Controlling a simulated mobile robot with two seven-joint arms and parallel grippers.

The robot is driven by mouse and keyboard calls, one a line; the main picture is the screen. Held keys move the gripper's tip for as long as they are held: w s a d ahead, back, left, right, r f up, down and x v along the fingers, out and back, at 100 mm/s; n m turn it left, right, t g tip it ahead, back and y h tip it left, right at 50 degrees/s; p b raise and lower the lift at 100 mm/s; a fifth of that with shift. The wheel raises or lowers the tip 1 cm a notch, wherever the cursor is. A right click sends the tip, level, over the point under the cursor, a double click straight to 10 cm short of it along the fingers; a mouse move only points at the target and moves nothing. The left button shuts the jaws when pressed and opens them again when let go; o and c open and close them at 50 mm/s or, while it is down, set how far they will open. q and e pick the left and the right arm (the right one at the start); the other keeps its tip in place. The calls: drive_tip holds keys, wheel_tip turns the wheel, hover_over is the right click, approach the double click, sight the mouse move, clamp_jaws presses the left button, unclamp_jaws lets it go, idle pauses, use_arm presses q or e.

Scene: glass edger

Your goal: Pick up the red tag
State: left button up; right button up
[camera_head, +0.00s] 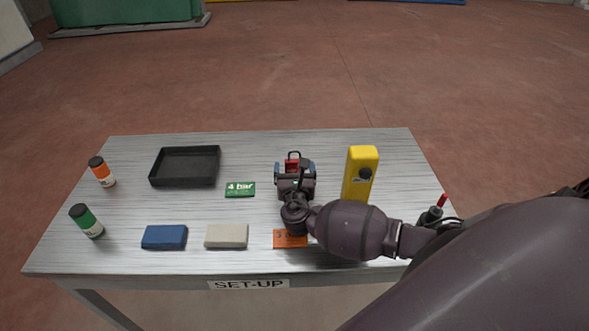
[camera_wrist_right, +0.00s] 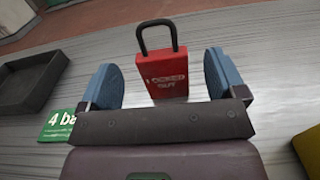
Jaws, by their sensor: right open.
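The red tag (camera_head: 292,163) is shaped like a padlock, with a black shackle and pale lettering on its face. It is at the back middle of the table, and the right wrist view shows it clearly (camera_wrist_right: 164,78). My right gripper (camera_head: 294,171) is open, its two blue-padded fingers on either side of the tag in the picture. In the right wrist view a gap shows between the tag and each finger, so neither appears to touch it. The gripper hides the tag's lower part in the head view. My left gripper is not in view.
A black tray (camera_head: 185,184) and green "4 bar" card (camera_head: 240,189) lie left of the gripper. A yellow device (camera_head: 360,175) stands close on the right. Blue (camera_head: 164,237) and beige (camera_head: 227,236) blocks and an orange card (camera_head: 288,240) lie near the front edge.

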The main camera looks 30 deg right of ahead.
sight(295, 163)
drive_tip(key=shift+x, duration=1.75)
drive_tip(key=c, duration=1)
drive_tip(key=shift+r, duration=0.1)
